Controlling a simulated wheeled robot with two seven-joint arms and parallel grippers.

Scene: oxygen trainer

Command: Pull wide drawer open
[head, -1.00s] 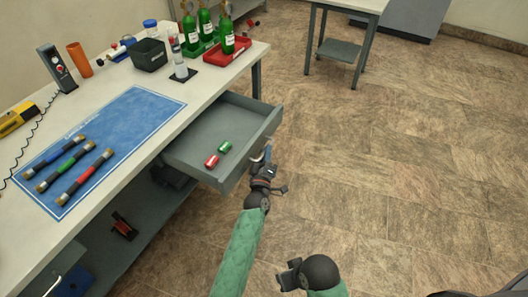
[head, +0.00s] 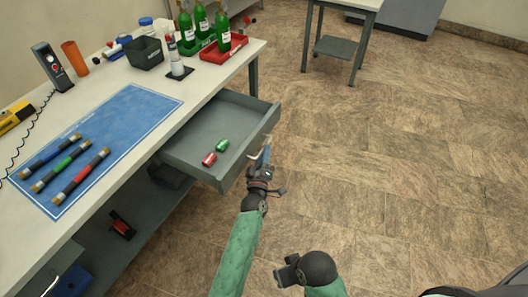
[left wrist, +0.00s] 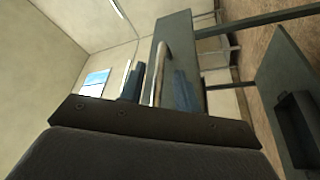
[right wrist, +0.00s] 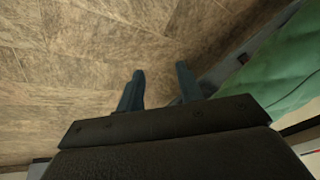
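The wide drawer (head: 178,150) stands pulled out from under the workbench, its interior showing. A small red cylinder (head: 209,159) and a green one (head: 222,145) lie in it. My left gripper (head: 262,160) is at the handle on the drawer's outer front. In the left wrist view, the fingers of my left gripper (left wrist: 160,86) are apart, with the pale handle bar (left wrist: 161,70) between them; gaps show on both sides. My right gripper (head: 288,272) is low in front, away from the drawer. In the right wrist view its fingers (right wrist: 158,88) are apart and empty.
The workbench (head: 205,88) carries a blue mat (head: 130,120) with several coloured tubes, a black bin (head: 145,53) and green bottles in trays. A lower shelf lies below. A small side table (head: 335,48) stands at the back. The floor (head: 400,150) to the right is clear.

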